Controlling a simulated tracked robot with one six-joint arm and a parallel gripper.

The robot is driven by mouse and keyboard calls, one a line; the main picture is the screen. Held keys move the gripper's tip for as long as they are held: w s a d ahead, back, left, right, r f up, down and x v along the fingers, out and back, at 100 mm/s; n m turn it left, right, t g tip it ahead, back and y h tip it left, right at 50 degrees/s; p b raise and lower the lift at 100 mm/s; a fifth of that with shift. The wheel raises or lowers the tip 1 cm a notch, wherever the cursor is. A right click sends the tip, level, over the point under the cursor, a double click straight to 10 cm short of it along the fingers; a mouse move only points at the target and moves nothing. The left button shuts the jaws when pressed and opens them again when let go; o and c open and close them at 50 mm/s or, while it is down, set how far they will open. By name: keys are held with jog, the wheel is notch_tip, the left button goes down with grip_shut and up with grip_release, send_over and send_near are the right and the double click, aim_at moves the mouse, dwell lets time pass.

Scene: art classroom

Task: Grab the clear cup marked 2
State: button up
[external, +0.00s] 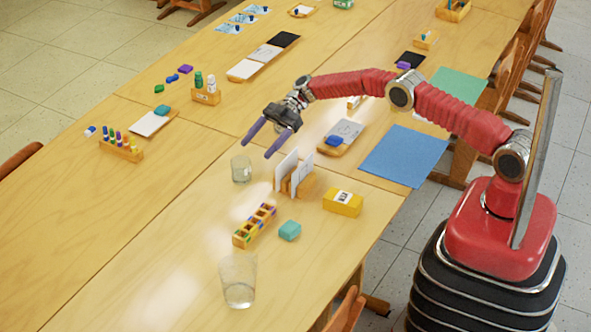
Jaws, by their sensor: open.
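Two clear cups stand upright on the near table. The smaller clear cup (241,169) is left of the card holder, and the larger clear cup (238,281) is nearer the camera. I cannot make out a number 2 on either cup. My gripper (261,148) is open and empty, its two purple fingers apart and pointing down to the left.
A wooden holder with white cards (293,175) stands right of the smaller cup. A compartment tray (254,225), teal block (290,230) and yellow box (343,202) are nearby. A blue sheet (404,156) lies at right. The table left of both cups is clear.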

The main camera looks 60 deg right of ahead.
aim_at(248, 158)
jog(key=shift+x, duration=1.3)
jog(key=shift+x, duration=2.6)
jog(key=shift+c, duration=0.3)
jog(key=c, duration=1.1)
